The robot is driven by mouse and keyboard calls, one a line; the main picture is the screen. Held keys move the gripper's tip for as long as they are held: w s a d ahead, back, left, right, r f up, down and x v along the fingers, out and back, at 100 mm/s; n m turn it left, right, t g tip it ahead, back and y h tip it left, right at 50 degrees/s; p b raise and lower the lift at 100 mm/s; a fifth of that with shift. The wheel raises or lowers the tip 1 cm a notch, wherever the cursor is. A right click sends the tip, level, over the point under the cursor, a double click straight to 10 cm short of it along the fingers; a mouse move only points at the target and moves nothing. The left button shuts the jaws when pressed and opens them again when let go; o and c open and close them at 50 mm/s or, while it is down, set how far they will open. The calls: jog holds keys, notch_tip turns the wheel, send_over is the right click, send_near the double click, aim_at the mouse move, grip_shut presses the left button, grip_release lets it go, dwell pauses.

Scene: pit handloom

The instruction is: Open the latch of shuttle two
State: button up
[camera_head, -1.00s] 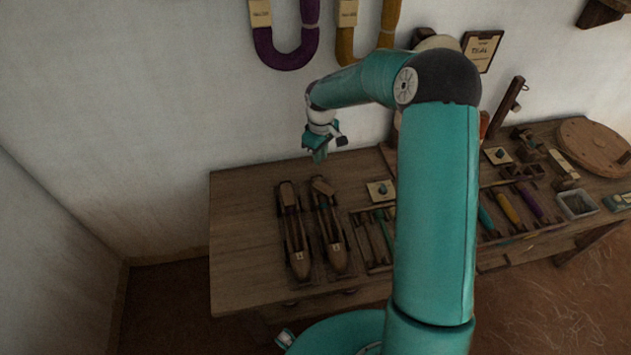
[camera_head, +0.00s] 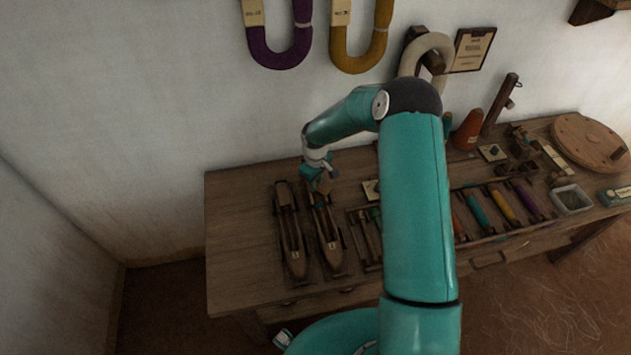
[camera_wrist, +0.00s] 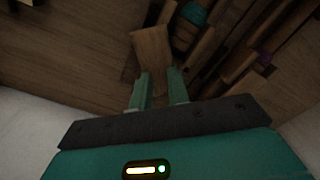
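Two long wooden shuttles lie side by side on the left of the bench, the left shuttle (camera_head: 290,235) and the right shuttle (camera_head: 326,232). Each has a small pale tag near its front end, too small to read, so which one is shuttle two is not certain. My gripper (camera_head: 316,181) is low at the back end of the right shuttle and partly hides it. In the wrist view my gripper (camera_wrist: 160,76) has its two teal fingers apart. A wooden latch block (camera_wrist: 152,50) lies just beyond the fingertips; whether they touch it is unclear.
The wooden bench (camera_head: 238,225) is clear left of the shuttles. Right of them are a rack with coloured bobbins (camera_head: 475,208), an orange cone (camera_head: 467,130), a wooden post and a round wooden disc (camera_head: 590,143). Yarn hanks (camera_head: 278,45) hang on the wall behind.

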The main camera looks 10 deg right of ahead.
grip_shut()
jog(key=n, duration=0.4)
jog(key=shift+n, duration=3)
grip_release()
